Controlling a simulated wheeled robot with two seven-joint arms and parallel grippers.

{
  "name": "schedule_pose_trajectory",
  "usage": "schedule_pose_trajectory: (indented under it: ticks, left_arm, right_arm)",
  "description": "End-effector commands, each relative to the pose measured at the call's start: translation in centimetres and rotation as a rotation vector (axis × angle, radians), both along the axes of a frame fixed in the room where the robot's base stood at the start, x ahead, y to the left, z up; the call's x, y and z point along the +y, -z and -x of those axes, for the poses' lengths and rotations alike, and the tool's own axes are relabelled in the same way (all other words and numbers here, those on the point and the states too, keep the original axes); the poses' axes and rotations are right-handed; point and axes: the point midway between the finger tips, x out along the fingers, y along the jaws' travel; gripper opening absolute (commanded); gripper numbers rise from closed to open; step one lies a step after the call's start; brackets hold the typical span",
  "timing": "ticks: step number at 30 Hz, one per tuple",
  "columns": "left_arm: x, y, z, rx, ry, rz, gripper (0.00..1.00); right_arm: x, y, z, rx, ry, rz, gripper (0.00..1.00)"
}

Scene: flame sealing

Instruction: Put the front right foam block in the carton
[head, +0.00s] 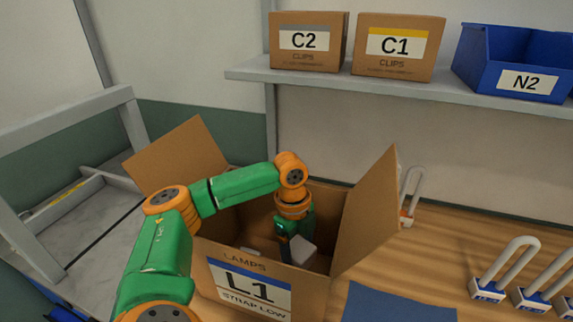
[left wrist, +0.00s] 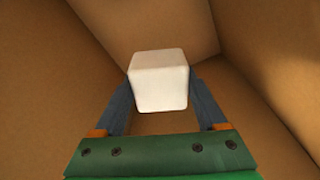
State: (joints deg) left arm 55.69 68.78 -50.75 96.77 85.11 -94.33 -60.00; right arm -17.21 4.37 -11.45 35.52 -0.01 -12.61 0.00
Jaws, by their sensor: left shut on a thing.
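The open carton (head: 222,257), labelled LAMPS L1, stands on the table with its side flaps up. My left gripper (head: 291,246) reaches down inside it from above. It is shut on a white foam block (head: 303,250), which is inside the carton walls. In the left wrist view the foam block (left wrist: 159,81) sits between the two fingers, with brown cardboard around it. I cannot tell whether the block touches the carton's floor. My right gripper is not in view.
A blue mat (head: 398,304) lies right of the carton. Several lamps with white U-shaped tubes (head: 507,268) stand on the table at right, and one (head: 410,195) is behind the right flap. A shelf (head: 350,82) above holds cartons and a blue bin (head: 513,62).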

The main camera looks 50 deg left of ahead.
Motion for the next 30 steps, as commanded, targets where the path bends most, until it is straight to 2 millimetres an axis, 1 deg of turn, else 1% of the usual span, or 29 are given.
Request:
schedule_pose_trajectory:
  ticks: [2,6,15,18,26,27,29,30]
  left_arm:
    - [0.0,0.4,0.1,0.003,-0.001,-0.001,0.22]
    - [0.0,3.7,0.2,0.007,-0.001,0.0,0.22]
    - [-0.1,9.5,0.1,0.003,-0.002,0.0,0.22]
    - [0.0,10.1,0.1,0.001,-0.001,0.0,0.22]
    - [0.0,10.3,0.1,0.001,-0.001,0.0,0.22]
    - [0.0,10.3,0.1,0.0,-0.001,0.0,0.82]
    - [0.0,10.3,0.1,0.0,-0.001,0.0,0.98]
    - [0.0,10.2,0.1,0.0,-0.001,0.0,1.0]
  right_arm:
    - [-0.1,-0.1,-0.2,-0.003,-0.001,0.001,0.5]
    - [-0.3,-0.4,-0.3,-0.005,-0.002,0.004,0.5]
    - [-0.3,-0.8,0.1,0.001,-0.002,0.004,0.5]
    - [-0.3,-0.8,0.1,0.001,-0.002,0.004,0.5]
    - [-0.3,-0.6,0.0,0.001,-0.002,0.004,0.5]
    - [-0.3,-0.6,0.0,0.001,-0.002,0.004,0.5]
    - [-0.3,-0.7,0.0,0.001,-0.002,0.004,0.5]
    - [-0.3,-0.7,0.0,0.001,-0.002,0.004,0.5]
